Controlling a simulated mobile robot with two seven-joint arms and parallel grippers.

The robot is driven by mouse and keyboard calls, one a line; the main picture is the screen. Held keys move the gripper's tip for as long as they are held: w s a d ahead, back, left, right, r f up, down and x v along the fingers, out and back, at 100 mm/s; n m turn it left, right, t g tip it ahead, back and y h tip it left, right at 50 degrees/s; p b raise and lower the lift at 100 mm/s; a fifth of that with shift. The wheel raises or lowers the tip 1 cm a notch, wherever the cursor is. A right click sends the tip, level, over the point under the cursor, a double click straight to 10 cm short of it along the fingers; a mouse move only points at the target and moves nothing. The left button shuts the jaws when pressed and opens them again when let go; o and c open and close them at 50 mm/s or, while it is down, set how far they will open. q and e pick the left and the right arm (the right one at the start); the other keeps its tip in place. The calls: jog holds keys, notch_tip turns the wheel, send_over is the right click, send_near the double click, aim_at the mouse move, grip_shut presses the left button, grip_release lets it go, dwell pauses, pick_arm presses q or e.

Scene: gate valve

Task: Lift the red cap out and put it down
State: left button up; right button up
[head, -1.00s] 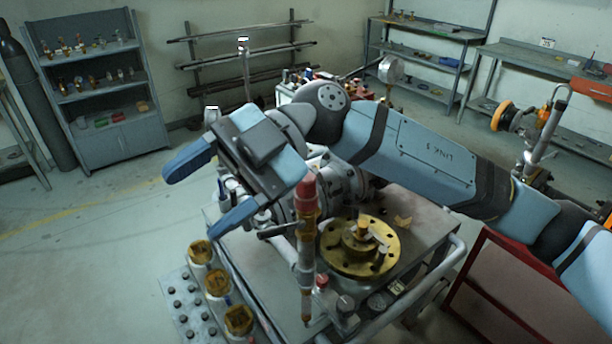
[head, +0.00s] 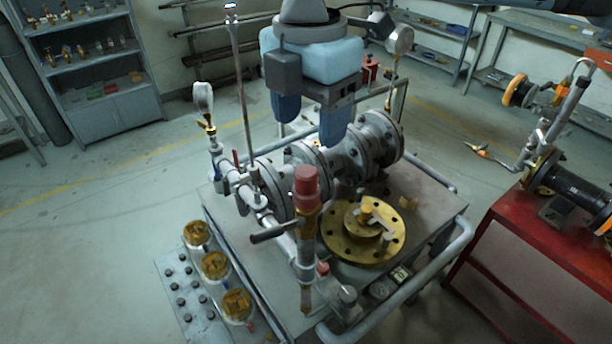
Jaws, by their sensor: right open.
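The red cap (head: 306,181) sits upright on top of a vertical pipe with a brass-coloured upper part, at the near side of the cart. My right gripper (head: 310,118) has blue fingers that point down. It is open and empty, higher in the picture than the cap and apart from it, in front of the grey flanged valve body (head: 345,160). My left gripper is not in view.
A brass flange (head: 362,235) lies on the cart top (head: 425,205) right of the cap. A side lever (head: 272,233) sticks out left of the pipe. Upright gauges (head: 203,98) stand around the cart. A red bench (head: 530,240) is at right.

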aim_at(306, 171)
notch_tip(306, 171, down, 4)
jog(key=shift+r, duration=0.2)
jog(key=f+p, duration=0.1)
jog(key=f, duration=0.1)
jog(key=f+p, duration=0.1)
jog(key=f, duration=0.1)
jog(key=shift+s+a+f+p, duration=0.1)
jog(key=shift+a+f+p, duration=0.1)
jog(key=shift+f+p, duration=0.15)
jog(key=shift+f, duration=0.45)
jog(key=shift+c, duration=0.2)
jog(key=c, duration=1)
